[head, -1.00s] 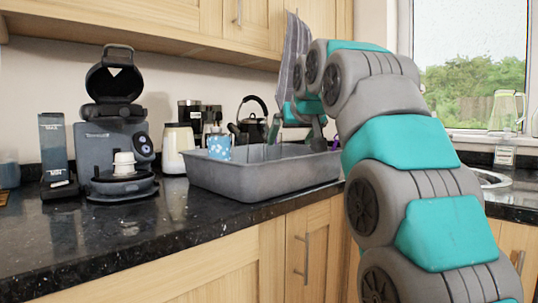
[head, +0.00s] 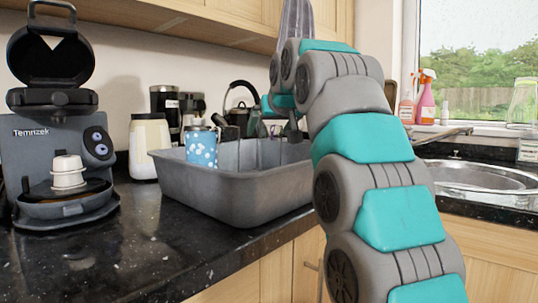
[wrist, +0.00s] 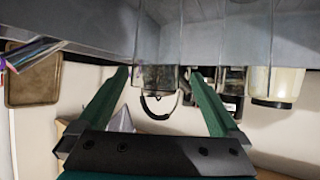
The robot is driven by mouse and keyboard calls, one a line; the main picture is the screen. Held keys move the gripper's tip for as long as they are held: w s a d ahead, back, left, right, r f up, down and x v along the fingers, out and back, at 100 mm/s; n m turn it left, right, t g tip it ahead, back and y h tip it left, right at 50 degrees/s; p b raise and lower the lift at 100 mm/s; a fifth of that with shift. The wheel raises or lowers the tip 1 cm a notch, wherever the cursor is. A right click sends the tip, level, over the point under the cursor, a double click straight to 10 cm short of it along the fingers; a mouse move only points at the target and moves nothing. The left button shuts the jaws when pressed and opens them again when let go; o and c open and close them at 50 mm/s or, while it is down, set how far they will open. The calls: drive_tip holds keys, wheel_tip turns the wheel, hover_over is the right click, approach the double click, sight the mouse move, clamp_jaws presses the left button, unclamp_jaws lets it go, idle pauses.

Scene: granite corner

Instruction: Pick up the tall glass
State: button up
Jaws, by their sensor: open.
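A clear, greenish tall glass (head: 522,100) stands by the window at the right edge of the head view, partly cut off by the frame. It is far to the right of my arm, and the wrist view does not show it. My gripper (wrist: 158,75) is open and empty in the wrist view, its two green fingers spread apart. In the head view it is mostly hidden behind my arm links, over the far side of the grey tub (head: 225,195). The tub's inside is partly hidden by my arm.
A blue dotted cup (head: 201,148) stands in the tub. A coffee machine (head: 50,165), a cream jar (head: 150,140) and a black kettle (head: 241,115) stand around it. A sink (head: 480,180) and a pink spray bottle (head: 426,103) are at the right. The front counter is clear.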

drive_tip(key=shift+d+x, duration=0.15)
drive_tip(key=shift+x, duration=1.2)
drive_tip(key=shift+d+x, duration=0.15)
drive_tip(key=shift+x, duration=1.2)
drive_tip(key=shift+c, duration=0.2)
drive_tip(key=shift+f, duration=0.1)
drive_tip(key=c, duration=1.4)
drive_tip(key=shift+c, duration=0.3)
